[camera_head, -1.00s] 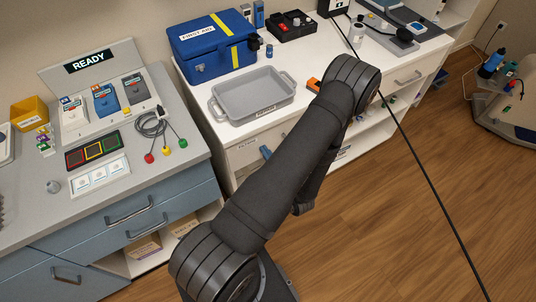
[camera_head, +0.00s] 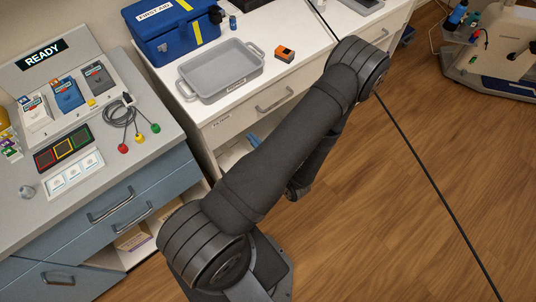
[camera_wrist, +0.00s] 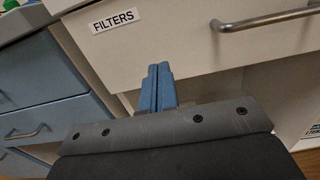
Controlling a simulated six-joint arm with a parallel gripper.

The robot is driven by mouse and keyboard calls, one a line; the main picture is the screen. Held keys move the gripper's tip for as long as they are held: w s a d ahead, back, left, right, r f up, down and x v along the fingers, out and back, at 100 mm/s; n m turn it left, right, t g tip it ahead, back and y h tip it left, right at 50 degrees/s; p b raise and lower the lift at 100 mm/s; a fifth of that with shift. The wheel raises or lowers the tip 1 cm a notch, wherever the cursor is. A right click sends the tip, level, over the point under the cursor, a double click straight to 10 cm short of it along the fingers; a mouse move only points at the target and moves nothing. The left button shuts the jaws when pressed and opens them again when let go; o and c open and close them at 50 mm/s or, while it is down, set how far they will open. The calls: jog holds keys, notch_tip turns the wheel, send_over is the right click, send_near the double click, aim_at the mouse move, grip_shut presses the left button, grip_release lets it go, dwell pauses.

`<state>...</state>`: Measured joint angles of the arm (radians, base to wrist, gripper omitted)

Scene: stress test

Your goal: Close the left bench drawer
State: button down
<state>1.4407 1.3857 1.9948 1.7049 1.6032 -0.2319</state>
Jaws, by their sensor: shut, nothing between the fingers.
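A white bench drawer front labelled FILTERS (camera_head: 220,122) has a metal bar handle (camera_head: 275,98). In the wrist view the same FILTERS front (camera_wrist: 150,45) fills the upper middle, with its handle (camera_wrist: 265,20) at the upper right. I cannot tell how far this drawer stands out. My gripper (camera_wrist: 160,70) shows as two blue fingers pressed together, empty, just below and in front of the drawer front's lower edge; contact is unclear. In the head view my arm hides most of the gripper; a blue part (camera_head: 253,140) shows beside it.
A blue-fronted cabinet (camera_head: 150,185) with bar handles stands to the left. On the white bench are a grey tray (camera_head: 252,75), a blue first aid box (camera_head: 165,45) and an orange item (camera_head: 285,53). Wooden floor (camera_head: 400,180) lies open to the right.

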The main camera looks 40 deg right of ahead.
aim_at(237, 122)
jog(key=s, duration=0.7)
jog(key=shift+s, duration=0.3)
jog(key=shift+w, duration=7)
jog(key=s, duration=1.2)
jog(key=shift+s, duration=0.3)
jog(key=shift+w, duration=0.1)
jog(key=shift+w, duration=6.2)
